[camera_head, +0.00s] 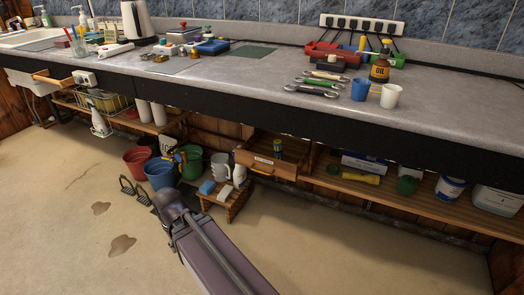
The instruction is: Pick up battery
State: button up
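A small dark cylinder with a yellowish band (277,148) stands upright at the open wooden drawer (266,166) under the counter. It may be the battery, but it is too small to tell for sure. The drawer front partly hides what lies inside. My arm (215,250) reaches up from the bottom edge, left of the middle, and lies below and left of the drawer. My gripper's fingers cannot be made out, and the arm is apart from the drawer.
The counter (220,75) holds spanners, cups and an oil bottle (381,63). The floor at right is clear.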

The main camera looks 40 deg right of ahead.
aim_at(277, 143)
jog(key=u, duration=0.95)
jog(key=k, duration=0.35)
jog(key=z, duration=3.3)
jog(key=i, duration=0.1)
jog(key=u, duration=1.35)
